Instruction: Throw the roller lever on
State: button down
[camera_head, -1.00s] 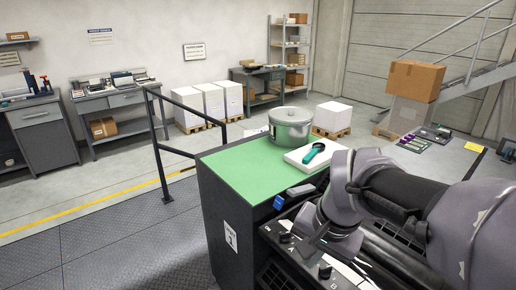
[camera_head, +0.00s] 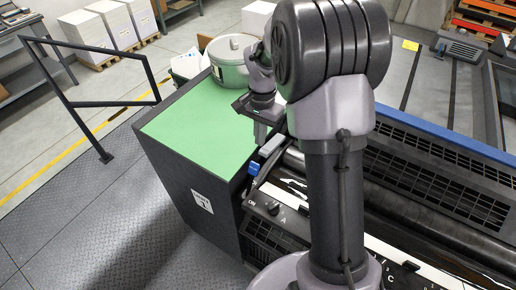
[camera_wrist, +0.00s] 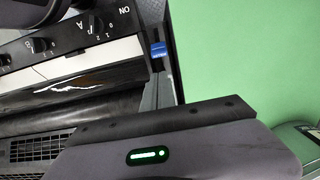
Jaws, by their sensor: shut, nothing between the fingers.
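The roller lever, with a blue grip (camera_head: 254,168), stands at the right edge of the green-topped cabinet, beside the ink unit's control strip. Its blue end also shows in the wrist view (camera_wrist: 158,50), near the printed ON label. I cannot tell its exact position from these views. My gripper (camera_head: 261,140) points down over the cabinet's right edge, a little behind the lever and apart from the blue grip. It is shut and empty. In the wrist view my gripper's dark body fills the bottom, and its fingertips are not clear.
The green cabinet top (camera_head: 195,135) is mostly bare, with a lidded pot (camera_head: 228,65) at its back. A knob by letter A (camera_head: 272,208) sits near the lever. Dark rollers and a grille (camera_head: 440,185) lie right. A black railing (camera_head: 75,100) stands left.

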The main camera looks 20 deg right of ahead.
notch_tip(320, 180, down, 9)
jog(key=b, duration=0.2)
jog(key=shift+a+f, duration=0.15)
jog(key=shift+a, duration=0.1)
jog(key=shift+s+a+b, duration=0.1)
jog(key=shift+s+b, duration=0.05)
jog(key=shift+b, duration=0.15)
